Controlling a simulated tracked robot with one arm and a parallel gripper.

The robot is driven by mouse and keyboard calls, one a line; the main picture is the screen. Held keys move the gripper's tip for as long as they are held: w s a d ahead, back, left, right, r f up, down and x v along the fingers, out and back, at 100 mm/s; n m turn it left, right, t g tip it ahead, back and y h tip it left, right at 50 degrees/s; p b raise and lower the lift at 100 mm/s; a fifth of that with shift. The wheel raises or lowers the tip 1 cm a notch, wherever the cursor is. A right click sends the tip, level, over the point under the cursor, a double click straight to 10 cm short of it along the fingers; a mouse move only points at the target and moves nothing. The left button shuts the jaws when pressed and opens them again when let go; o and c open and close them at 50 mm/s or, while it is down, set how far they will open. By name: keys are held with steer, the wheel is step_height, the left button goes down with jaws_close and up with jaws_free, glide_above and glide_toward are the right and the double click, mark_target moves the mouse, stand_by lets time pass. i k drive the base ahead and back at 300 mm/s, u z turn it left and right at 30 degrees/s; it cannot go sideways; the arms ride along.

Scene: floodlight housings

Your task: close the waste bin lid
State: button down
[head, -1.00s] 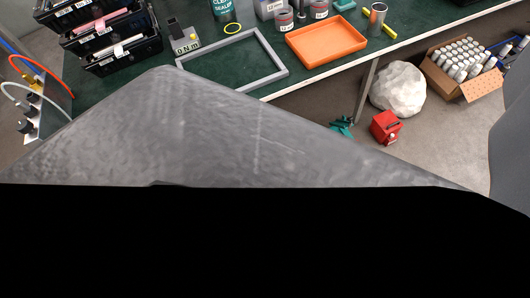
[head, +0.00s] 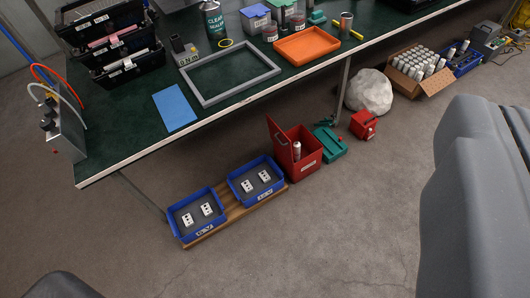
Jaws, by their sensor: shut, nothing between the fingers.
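The waste bin appears to be the red box (head: 305,167) on the floor, in front of the bench and right of centre. Its red lid (head: 279,142) is open and stands up steeply along the left side of the box. A pale can or bottle (head: 297,150) shows in the open top. The inside below it is hidden. My gripper is not in view; only grey parts of my own body show at the right edge and in the lower left corner.
Two blue trays (head: 221,223) with white socket plates sit on a wooden board left of the bin. A teal case (head: 329,146) and a small red box (head: 364,125) lie right of it. The green bench (head: 130,128) overhangs behind. The floor in front is clear.

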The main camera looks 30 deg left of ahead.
mark_target(282, 141)
steer(key=u, duration=0.7)
steer(key=i, duration=1)
steer(key=z, duration=0.05)
